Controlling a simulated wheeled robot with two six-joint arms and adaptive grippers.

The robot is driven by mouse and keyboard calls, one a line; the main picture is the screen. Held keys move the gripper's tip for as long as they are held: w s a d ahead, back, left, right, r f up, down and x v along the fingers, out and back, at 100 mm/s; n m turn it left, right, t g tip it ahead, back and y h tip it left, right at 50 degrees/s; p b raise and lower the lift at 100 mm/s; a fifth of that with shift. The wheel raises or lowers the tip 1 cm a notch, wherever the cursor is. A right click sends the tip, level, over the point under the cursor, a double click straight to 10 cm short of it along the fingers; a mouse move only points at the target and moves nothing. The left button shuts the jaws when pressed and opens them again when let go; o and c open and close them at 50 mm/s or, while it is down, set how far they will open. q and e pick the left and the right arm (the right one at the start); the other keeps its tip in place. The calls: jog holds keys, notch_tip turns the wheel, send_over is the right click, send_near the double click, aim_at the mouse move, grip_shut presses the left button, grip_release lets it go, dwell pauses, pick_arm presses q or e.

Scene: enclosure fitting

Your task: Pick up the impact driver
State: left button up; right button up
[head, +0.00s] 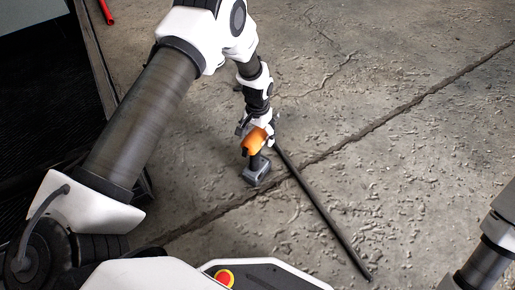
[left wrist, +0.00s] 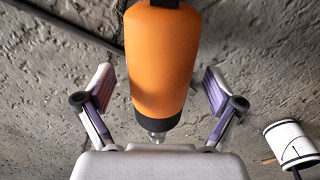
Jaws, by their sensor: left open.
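The impact driver (head: 254,143) has an orange body and a dark grey base, and it stands on the concrete floor in the head view. My left gripper (head: 255,131) is down at its orange body. In the left wrist view the orange body (left wrist: 163,60) lies between the two open fingers, with a visible gap on each side. Its black collar and metal tip point toward the palm. The driver's lower part is cut off in that view. My right gripper is out of the head view; only part of that arm shows at the right edge.
A long thin black rod (head: 322,215) lies on the floor close beside the driver. A dark container (head: 50,90) stands at the left. A red item (head: 106,12) lies at the top left. A white cylinder (left wrist: 290,143) shows at the wrist view's right. Open floor lies to the right.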

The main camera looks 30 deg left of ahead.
pick_arm(q)
jog(key=shift+f, duration=0.3)
dwell(0.4)
jog(key=c, duration=1.5)
jog(key=shift+r, duration=0.15)
jog(key=shift+c, duration=1.3)
grip_shut()
